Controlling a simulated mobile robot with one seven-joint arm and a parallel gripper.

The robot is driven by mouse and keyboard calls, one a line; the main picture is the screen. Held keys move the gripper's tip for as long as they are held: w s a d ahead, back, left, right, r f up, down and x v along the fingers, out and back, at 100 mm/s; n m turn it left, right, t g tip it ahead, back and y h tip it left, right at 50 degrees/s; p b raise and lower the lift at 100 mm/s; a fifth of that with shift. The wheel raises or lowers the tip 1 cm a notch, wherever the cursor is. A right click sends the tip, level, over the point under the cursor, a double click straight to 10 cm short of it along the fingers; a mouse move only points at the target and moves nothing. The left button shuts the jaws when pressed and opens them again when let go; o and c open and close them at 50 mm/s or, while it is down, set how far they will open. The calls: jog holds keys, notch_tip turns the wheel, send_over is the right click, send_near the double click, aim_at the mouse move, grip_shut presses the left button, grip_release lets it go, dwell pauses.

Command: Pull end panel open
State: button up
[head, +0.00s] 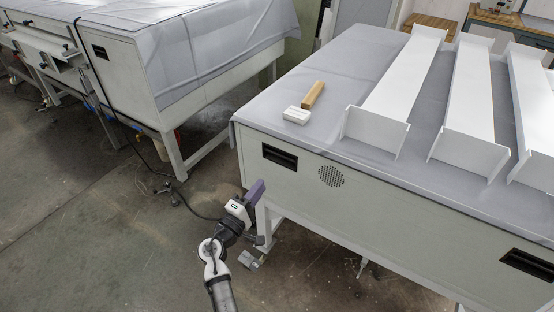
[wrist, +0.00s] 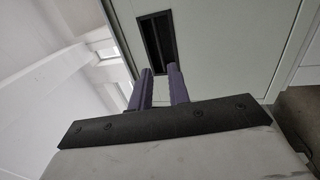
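The end panel (head: 400,215) is the light grey front face of the right-hand machine, and it stands flush with the machine body. It has a dark recessed handle (head: 280,156) at its left end and another dark recess (head: 527,262) at its right end. My gripper (head: 256,189), with purple fingers, is just below and left of the left handle, apart from it. In the wrist view the handle slot (wrist: 158,42) lies beyond the fingertips (wrist: 160,68). The fingers are apart with an empty gap between them.
A round perforated vent (head: 331,176) is in the panel. White channel pieces (head: 400,85), a wooden block (head: 313,94) and a white box (head: 297,115) lie on the machine's top. Another covered machine (head: 125,70) stands at left. Open floor (head: 90,250) lies at lower left.

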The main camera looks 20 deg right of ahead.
aim_at(277, 162)
jog(key=p+x, duration=0.3)
jog(key=x, duration=0.8)
jog(key=shift+w+r, duration=0.1)
grip_shut()
